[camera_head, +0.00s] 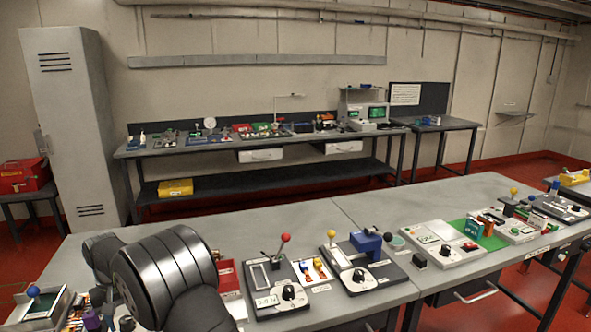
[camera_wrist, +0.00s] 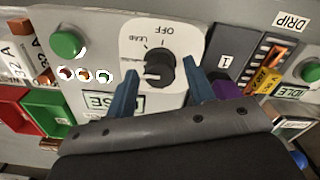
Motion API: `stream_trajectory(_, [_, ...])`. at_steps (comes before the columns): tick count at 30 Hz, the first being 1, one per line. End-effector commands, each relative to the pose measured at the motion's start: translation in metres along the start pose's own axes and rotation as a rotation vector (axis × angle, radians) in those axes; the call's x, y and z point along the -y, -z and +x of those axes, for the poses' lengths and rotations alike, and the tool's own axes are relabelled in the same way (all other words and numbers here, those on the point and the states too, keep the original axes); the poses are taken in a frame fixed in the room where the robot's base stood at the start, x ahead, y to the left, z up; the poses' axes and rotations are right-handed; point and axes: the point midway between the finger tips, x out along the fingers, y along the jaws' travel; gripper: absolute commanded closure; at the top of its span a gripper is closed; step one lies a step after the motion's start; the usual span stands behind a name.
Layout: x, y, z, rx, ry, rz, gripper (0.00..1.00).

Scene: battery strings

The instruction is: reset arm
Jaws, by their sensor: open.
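My gripper (camera_wrist: 160,76) shows in the wrist view with its two blue fingers apart and nothing held between them. A black rotary knob (camera_wrist: 160,68) on a white dial plate marked OFF (camera_wrist: 160,31) appears between the fingertips. I cannot tell how far the fingers are above it, or whether they touch it. In the head view my dark arm stands at the lower left over the near bench (camera_head: 330,215), and my gripper is hidden behind it.
In the head view, panels with a red-ball lever (camera_head: 285,238) and a yellow-ball lever (camera_head: 331,234) stand right of my arm. The bench's rear strip is clear.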

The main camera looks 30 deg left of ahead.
Motion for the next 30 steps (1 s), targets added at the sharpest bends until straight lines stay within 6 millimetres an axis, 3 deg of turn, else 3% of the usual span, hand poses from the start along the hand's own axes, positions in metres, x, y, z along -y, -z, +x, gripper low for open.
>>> stream_trajectory(15, [0.0,0.001,-0.006,-0.004,0.0,0.393,0.51])
stream_trajectory(21, [0.0,0.001,-0.033,-0.003,0.0,0.388,0.51])
stream_trajectory(30, [0.0,0.0,-0.044,-0.001,-0.001,0.386,0.51])
